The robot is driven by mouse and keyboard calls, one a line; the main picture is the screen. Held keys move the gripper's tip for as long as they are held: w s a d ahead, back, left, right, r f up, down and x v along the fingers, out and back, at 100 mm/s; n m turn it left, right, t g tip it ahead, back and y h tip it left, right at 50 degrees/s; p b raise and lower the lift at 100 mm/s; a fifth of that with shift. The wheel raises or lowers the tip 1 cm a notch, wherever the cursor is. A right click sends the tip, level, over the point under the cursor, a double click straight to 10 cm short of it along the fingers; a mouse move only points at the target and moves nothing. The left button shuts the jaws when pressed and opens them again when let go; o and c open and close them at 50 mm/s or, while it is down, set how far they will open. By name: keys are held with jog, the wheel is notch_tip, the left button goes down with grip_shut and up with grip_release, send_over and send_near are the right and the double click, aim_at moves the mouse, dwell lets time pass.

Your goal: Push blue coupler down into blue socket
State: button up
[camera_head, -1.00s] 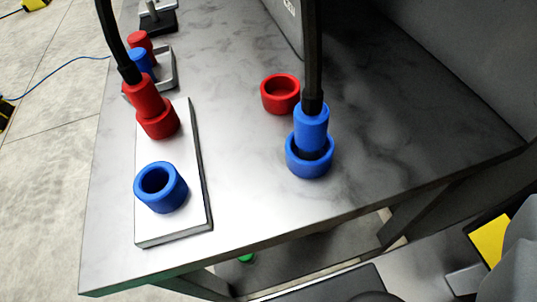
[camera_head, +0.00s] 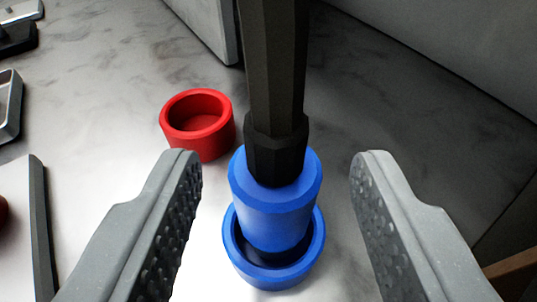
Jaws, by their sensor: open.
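The blue coupler (camera_head: 274,205) stands roughly upright with its lower end inside the ring of the blue socket (camera_head: 311,262). A thick black cable (camera_head: 272,70) rises from its top through a black collar. A dark gap shows between coupler and socket rim, and how deep the coupler sits is hidden. My gripper (camera_head: 277,172) is open, with one grey padded finger on each side of the coupler. Both fingers look clear of it.
An empty red socket (camera_head: 198,142) stands just behind and left of the blue socket. A pale plate (camera_head: 20,230) lies at the left edge. A grey box (camera_head: 205,20) stands behind, and a dark wall or panel fills the upper right.

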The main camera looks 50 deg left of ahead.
aim_at(274, 171)
jog(key=shift+x, duration=3.05)
jog(key=shift+s+f, duration=0.1)
jog(key=shift+f, duration=0.05)
grip_shut()
